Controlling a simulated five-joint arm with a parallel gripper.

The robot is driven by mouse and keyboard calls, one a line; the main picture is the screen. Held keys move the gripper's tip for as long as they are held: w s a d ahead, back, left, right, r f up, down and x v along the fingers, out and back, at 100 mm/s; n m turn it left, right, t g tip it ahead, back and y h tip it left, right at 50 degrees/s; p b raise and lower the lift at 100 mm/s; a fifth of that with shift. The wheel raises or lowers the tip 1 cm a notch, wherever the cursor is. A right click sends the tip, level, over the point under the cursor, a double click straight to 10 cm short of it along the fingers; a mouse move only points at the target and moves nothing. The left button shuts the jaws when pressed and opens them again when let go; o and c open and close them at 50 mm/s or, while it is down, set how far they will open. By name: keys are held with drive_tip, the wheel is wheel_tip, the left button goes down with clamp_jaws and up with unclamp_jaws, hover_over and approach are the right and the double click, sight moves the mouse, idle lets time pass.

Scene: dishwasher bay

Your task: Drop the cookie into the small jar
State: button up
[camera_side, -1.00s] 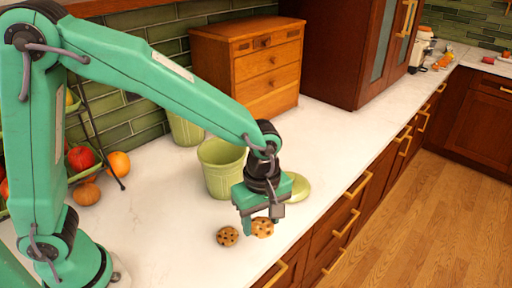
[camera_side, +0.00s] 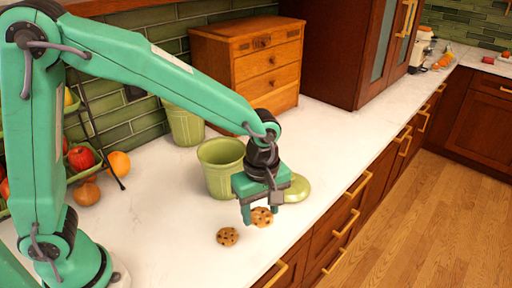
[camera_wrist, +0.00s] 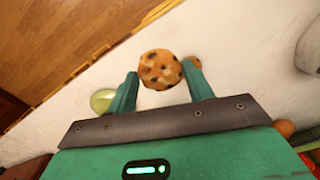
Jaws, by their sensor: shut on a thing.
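My gripper (camera_side: 261,214) is shut on a chocolate-chip cookie (camera_side: 262,218), held between its fingertips just above the counter. In the wrist view the held cookie (camera_wrist: 160,70) sits between both fingers. A second cookie (camera_side: 227,236) lies on the counter to the left; the right finger partly hides it in the wrist view (camera_wrist: 194,62). An open green jar (camera_side: 221,168) stands behind and left of my gripper. Another green jar (camera_side: 185,127) stands farther back by the wall, partly hidden by my arm. I cannot tell which jar is smaller.
A round green lid-like piece (camera_side: 298,188) lies right of my gripper, near the counter's front edge. A wooden drawer chest (camera_side: 250,65) stands at the back. A fruit rack with an apple (camera_side: 81,158) and an orange (camera_side: 119,164) is at left. The counter (camera_side: 160,210) left of the cookies is clear.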

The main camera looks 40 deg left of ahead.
drive_tip(key=w+a+r, duration=0.3)
drive_tip(key=a, duration=0.4)
drive_tip(key=w+a+r, duration=0.3)
drive_tip(key=a, duration=0.4)
drive_tip(key=w+a+r, duration=0.2)
drive_tip(key=a+r, duration=0.1)
drive_tip(key=a, duration=0.4)
drive_tip(key=shift+w, duration=0.4)
drive_tip(key=shift+f, duration=0.1)
drive_tip(key=shift+d+f, duration=0.1)
drive_tip(key=shift+f, duration=2.8)
drive_tip(key=o, duration=0.7)
drive_tip(key=shift+r, duration=0.15)
